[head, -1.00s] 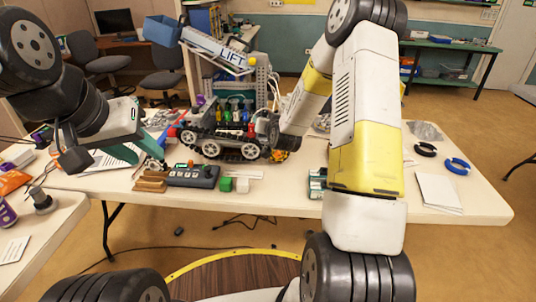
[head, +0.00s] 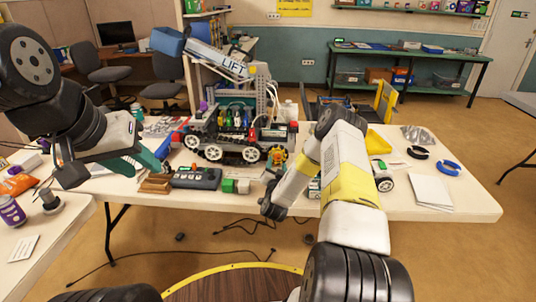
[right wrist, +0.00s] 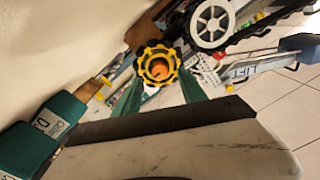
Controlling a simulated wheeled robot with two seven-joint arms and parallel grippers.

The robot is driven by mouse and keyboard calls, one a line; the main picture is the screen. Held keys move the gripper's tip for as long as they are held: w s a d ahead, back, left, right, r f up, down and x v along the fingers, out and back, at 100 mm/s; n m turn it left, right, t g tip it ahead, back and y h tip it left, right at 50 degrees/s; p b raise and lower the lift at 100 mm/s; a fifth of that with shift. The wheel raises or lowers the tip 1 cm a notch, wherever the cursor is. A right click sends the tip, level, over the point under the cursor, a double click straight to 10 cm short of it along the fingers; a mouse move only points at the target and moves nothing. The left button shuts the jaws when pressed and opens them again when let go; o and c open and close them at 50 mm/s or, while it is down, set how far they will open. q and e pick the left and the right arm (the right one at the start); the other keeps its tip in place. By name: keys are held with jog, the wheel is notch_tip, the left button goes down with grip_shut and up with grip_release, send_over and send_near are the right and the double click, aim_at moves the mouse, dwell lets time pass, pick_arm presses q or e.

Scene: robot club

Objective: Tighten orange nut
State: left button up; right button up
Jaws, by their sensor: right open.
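The orange nut (right wrist: 158,70) shows in the right wrist view at the centre of a yellow-and-black toothed ring (right wrist: 147,52). The ring is on the end of the tracked robot model (head: 235,135), and in the head view it shows as a small orange and yellow part (head: 277,155). My right gripper (right wrist: 158,80) is open, its green fingers pointing at the ring, one on each side in the picture. Contact cannot be told. In the head view my right forearm mostly hides it. My left gripper (head: 160,160) is above the table's left side; its jaw opening is unclear.
A grey control box (head: 195,178) with buttons, brown blocks (head: 155,183) and a green block (head: 228,186) lie along the table's front edge.

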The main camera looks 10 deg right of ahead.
aim_at(277, 158)
jog(key=shift+x, duration=1.5)
grip_shut()
